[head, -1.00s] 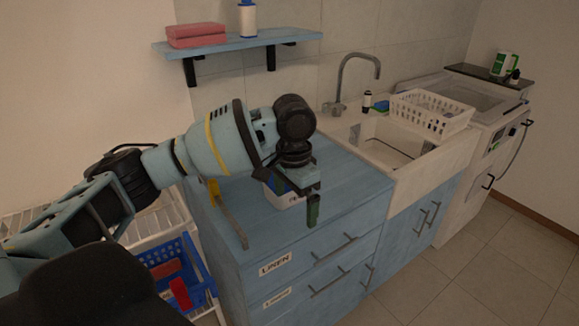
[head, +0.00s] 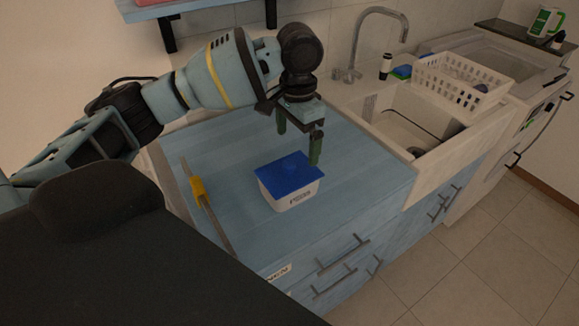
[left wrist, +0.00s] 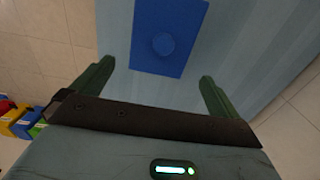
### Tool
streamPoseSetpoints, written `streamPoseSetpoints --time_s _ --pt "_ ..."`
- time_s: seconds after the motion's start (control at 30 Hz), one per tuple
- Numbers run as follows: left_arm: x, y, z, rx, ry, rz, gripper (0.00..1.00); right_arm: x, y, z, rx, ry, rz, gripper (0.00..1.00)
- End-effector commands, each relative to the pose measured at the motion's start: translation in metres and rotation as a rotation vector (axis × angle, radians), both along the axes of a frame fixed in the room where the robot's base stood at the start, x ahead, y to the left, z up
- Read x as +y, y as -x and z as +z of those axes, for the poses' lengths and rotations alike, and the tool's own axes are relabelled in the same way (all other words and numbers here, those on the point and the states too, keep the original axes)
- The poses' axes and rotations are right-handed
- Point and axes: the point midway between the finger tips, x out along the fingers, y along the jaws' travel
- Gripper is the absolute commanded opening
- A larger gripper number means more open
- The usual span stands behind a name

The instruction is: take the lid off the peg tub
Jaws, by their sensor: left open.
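My left gripper (head: 298,147) is open and empty, with green fingers pointing down, above and just behind the tub. In the left wrist view the lid lies beyond the fingertips (left wrist: 157,70), roughly between them, and apart from them. My right gripper is not in view.
The blue counter (head: 222,150) is mostly clear around the tub. A strip with a yellow clip (head: 197,190) lies along its left edge. To the right are a sink (head: 405,135), a white basket (head: 462,85) and a small bottle (head: 385,66).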

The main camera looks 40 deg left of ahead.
Motion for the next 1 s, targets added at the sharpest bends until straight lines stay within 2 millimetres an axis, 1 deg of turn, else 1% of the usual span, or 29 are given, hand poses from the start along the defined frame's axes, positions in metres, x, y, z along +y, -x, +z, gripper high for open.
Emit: streamPoseSetpoints --time_s 0.13,0.3,0.5,0.57,0.8,0.9,1.0 --pt "0.000 0.000 -0.008 0.002 -0.002 0.000 1.00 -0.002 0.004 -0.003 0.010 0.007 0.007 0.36" --pt "0.001 0.001 -0.025 0.002 -0.001 0.000 1.00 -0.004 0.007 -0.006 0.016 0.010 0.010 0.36" --pt "0.001 0.001 -0.030 0.000 0.000 -0.001 1.00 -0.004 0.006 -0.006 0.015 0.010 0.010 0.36" --pt "0.002 0.002 -0.036 0.002 -0.002 -0.001 1.00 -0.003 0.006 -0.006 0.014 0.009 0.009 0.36" --pt "0.004 0.004 -0.069 0.001 0.000 -0.001 1.00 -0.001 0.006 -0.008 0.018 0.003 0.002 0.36" --pt "0.004 0.004 -0.076 0.000 -0.001 -0.001 1.00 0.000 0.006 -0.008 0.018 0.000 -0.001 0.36" --pt "0.004 0.004 -0.078 -0.002 0.000 -0.001 1.00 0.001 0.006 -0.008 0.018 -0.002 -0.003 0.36"
